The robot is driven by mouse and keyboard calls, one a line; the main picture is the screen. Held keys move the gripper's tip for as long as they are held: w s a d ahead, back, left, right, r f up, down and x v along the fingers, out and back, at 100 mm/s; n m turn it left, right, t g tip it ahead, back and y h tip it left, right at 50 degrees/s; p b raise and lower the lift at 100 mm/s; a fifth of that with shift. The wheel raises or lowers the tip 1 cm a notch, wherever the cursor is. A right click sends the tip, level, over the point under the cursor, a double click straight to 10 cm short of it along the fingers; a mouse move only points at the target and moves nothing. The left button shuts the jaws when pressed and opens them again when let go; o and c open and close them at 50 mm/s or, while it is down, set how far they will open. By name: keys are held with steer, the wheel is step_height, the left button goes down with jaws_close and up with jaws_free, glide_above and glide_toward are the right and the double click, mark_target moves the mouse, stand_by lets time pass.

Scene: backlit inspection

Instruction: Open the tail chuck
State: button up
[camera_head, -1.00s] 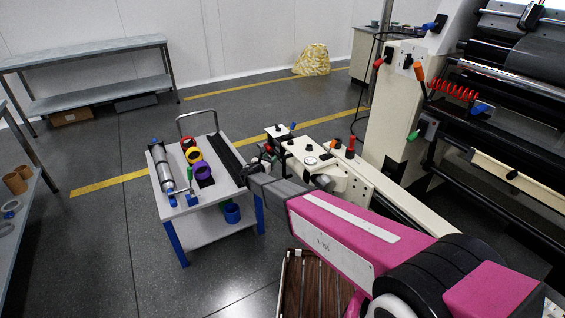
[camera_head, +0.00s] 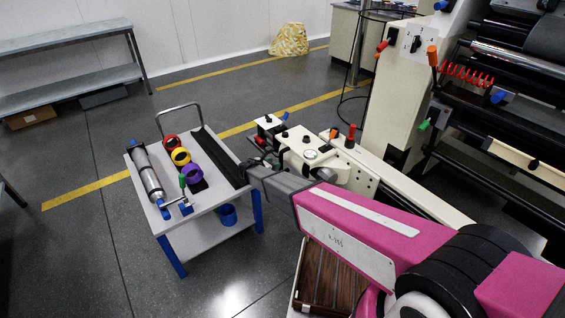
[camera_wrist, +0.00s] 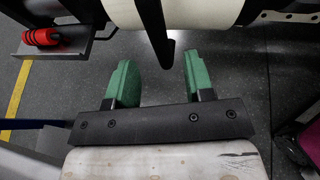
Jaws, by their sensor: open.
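The cream tailstock-like unit (camera_head: 325,172), with a dial, dark knobs and levers, stands just beyond the end of my arm in the head view. I cannot tell which part of it is the tail chuck. My gripper (camera_wrist: 157,84) shows in the wrist view as two green fingers, apart and empty. A dark bar (camera_wrist: 159,40) hangs from in front of a cream rounded part (camera_wrist: 190,12), its lower end just ahead of the gap between the fingers. A red handle (camera_wrist: 40,37) lies at upper left. In the head view my arm hides much of the gripper.
A trolley (camera_head: 222,180) carrying a metal shaft (camera_head: 148,172) and coloured rings stands left of the unit. The large machine (camera_head: 405,85) with rollers fills the right. A wooden slatted box (camera_head: 322,275) sits below my arm. Floor at lower left is clear.

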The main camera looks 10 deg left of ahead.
mark_target(281, 161)
steer(key=x, duration=0.6)
steer(key=shift+w+d+f, duration=0.15)
steer(key=shift+w, duration=0.1)
steer(key=shift+c, duration=0.3)
jaws_close()
steer(key=shift+w, duration=0.1)
